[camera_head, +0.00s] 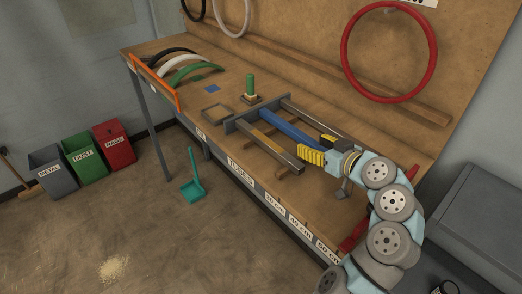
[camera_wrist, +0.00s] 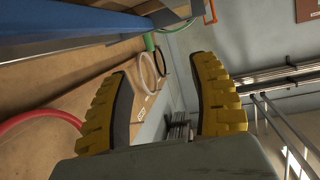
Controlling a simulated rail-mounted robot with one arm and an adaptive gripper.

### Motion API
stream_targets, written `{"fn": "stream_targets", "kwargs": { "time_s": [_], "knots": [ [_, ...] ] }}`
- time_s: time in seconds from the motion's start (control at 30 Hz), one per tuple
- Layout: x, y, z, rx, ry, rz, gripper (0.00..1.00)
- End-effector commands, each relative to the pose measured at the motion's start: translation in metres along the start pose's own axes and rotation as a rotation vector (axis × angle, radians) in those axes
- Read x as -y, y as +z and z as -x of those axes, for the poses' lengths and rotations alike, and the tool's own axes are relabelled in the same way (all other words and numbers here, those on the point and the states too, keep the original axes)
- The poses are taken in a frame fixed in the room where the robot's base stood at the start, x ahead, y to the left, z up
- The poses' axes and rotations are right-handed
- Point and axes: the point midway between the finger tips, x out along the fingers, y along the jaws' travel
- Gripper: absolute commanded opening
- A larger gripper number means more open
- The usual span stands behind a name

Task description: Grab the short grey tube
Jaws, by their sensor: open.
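Two grey tubes lie on the bench in the head view: a front one (camera_head: 270,146) and a back one (camera_head: 305,115), with a blue tube (camera_head: 290,129) between them. I cannot tell for sure which grey one is the short tube. My gripper (camera_head: 320,149) is open, with yellow ribbed fingers, near the right ends of the tubes; it looks empty. In the wrist view my gripper (camera_wrist: 163,105) has its fingers spread, with no tube between them. The blue tube (camera_wrist: 60,42) crosses the top left there.
The tubes' left ends meet a dark upright stop (camera_head: 243,120). A red ring (camera_head: 432,52) hangs on the back board. A grey cabinet (camera_head: 480,190) stands at right.

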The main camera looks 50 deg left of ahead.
Motion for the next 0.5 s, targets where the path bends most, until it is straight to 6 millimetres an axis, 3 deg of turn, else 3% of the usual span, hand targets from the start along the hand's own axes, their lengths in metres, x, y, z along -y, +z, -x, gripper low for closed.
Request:
{"fn": "stream_targets", "kwargs": {
  "time_s": [0.1,0.27,0.5],
  "knots": [
    [0.014,0.017,0.004,0.07,-0.069,0.052,0.61],
    [0.025,0.025,0.004,0.111,-0.114,0.081,0.61],
    [0.029,0.026,-0.019,0.113,-0.118,0.083,0.61]
  ]
}}
